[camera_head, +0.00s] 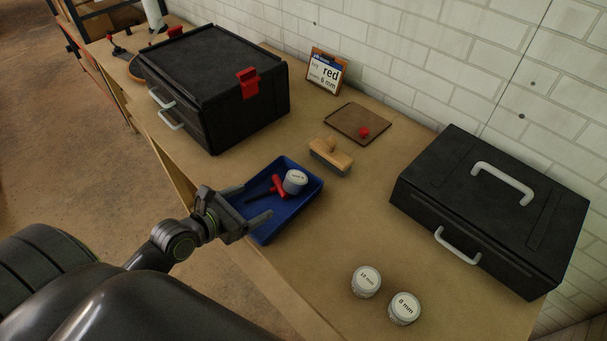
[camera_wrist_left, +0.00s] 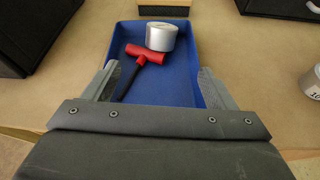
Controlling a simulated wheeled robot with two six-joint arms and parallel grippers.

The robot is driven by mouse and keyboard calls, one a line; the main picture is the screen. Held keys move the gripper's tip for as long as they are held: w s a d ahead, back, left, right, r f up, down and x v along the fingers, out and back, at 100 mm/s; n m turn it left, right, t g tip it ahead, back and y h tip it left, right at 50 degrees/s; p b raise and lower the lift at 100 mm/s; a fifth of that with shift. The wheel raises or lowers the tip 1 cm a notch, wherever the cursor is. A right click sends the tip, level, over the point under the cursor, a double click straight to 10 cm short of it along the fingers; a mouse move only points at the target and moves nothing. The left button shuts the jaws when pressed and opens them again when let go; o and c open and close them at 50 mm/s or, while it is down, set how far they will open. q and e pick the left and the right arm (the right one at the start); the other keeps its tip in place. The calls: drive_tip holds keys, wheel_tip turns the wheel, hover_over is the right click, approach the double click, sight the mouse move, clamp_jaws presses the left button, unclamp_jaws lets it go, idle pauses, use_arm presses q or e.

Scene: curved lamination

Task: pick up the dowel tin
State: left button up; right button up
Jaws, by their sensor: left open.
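A small round tin (camera_head: 295,182) with a white lid stands upright in the blue tray (camera_head: 302,207); its lid print is too small to read surely. In the left wrist view this tin (camera_wrist_left: 161,37) has a plain silver side. A red-handled T-shaped key (camera_head: 277,185) lies beside it. My left gripper (camera_head: 249,203) is open and empty at the tray's near end, its fingers apart over the tray and short of the tin. Two more tins stand on the bench: one marked 10 mm (camera_head: 366,281) and one marked 8 mm (camera_head: 405,308). My right gripper is not in view.
A black case with a red latch (camera_head: 215,90) stands behind the tray at left. Another black case (camera_head: 490,210) stands at right. A wooden-backed brush (camera_head: 331,155), a brown board with a red knob (camera_head: 357,123) and a card reading red, 6 mm (camera_head: 326,72) are farther back.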

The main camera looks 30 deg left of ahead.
sight(289, 185)
use_arm(q)
drive_tip(key=shift+x, duration=1.15)
drive_tip(key=x, duration=0.4)
drive_tip(key=shift+w+d+b, duration=0.1)
drive_tip(key=shift+w+b, duration=0.2)
drive_tip(key=shift+b, duration=0.05)
drive_tip(key=x, duration=0.4)
drive_tip(key=shift+w+f, duration=0.1)
drive_tip(key=shift+w, duration=0.05)
drive_tip(key=shift+w+d+f, duration=0.1)
drive_tip(key=shift+w+d, duration=0.05)
drive_tip(key=shift+w, duration=0.15)
drive_tip(key=shift+w+d+f, duration=0.1)
drive_tip(key=shift+w, duration=0.2)
drive_tip(key=x, duration=0.4)
drive_tip(key=shift+w+d, duration=0.2)
drive_tip(key=shift+c, duration=0.7)
drive_tip(key=c, duration=0.9)
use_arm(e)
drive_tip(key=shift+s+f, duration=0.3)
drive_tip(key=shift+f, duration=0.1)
